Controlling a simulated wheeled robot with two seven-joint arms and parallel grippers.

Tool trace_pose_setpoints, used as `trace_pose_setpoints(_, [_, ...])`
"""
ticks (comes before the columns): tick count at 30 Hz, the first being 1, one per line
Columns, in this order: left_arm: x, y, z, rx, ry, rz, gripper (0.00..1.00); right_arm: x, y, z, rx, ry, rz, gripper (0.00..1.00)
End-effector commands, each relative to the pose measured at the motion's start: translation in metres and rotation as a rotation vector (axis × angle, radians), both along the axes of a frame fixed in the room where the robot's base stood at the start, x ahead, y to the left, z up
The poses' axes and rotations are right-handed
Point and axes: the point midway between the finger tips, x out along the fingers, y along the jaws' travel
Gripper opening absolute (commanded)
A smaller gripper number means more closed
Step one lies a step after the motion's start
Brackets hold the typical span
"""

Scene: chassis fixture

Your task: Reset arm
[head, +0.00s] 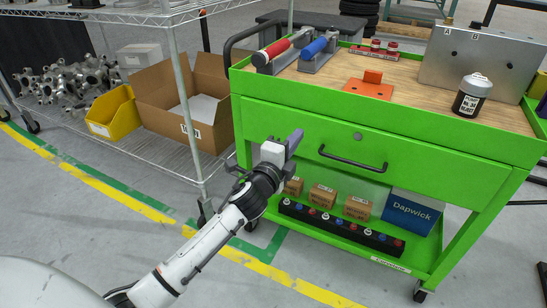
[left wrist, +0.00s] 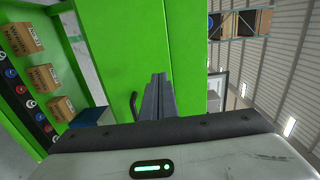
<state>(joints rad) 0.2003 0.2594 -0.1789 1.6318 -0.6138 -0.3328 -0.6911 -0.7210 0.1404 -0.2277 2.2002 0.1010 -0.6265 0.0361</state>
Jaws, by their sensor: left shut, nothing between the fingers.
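My left arm comes in from the lower left in the head view. My left gripper (head: 293,140) is shut and empty, held in front of the green cart (head: 262,120) near its left front corner. In the left wrist view the two grey fingers of the left gripper (left wrist: 157,78) lie together, with the cart's green panel (left wrist: 132,45) behind them. My right gripper is not in view.
The cart top carries a red and a blue cylinder (head: 314,48), an orange block (head: 368,86), a labelled canister (head: 472,95) and a metal box (head: 483,60). A drawer handle (head: 353,158) sticks out. A wire shelf (head: 170,160) holding a cardboard box (head: 160,95) stands left.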

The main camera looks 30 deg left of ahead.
Motion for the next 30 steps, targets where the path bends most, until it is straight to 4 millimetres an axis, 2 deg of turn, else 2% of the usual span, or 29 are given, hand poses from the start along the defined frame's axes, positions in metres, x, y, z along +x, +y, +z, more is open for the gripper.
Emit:
trace_pose_setpoints(1, [-0.014,-0.002,0.001,0.0,0.003,-0.001,0.0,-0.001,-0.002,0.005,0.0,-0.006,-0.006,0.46])
trace_pose_setpoints(3, [-0.03,-0.003,0.0,-0.001,0.004,-0.001,0.0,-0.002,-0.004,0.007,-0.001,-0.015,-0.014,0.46])
trace_pose_setpoints(9, [-0.066,-0.006,-0.001,-0.001,0.004,-0.002,0.0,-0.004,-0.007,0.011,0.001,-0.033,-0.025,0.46])
trace_pose_setpoints(15, [-0.082,-0.007,-0.001,0.0,0.002,-0.002,0.0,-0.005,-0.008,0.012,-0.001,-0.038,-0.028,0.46])
trace_pose_setpoints(22, [-0.087,-0.008,-0.005,-0.019,0.011,-0.003,0.0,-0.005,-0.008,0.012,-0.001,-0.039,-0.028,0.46])
trace_pose_setpoints(26, [-0.111,-0.02,-0.039,-0.19,0.087,-0.013,0.0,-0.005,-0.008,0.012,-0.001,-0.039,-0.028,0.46])
trace_pose_setpoints(29, [-0.151,-0.04,-0.084,-0.461,0.206,-0.007,0.0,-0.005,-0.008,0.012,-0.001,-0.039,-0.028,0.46])
trace_pose_setpoints(30, [-0.171,-0.05,-0.102,-0.585,0.26,0.004,0.0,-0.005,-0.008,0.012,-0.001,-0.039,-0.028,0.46])
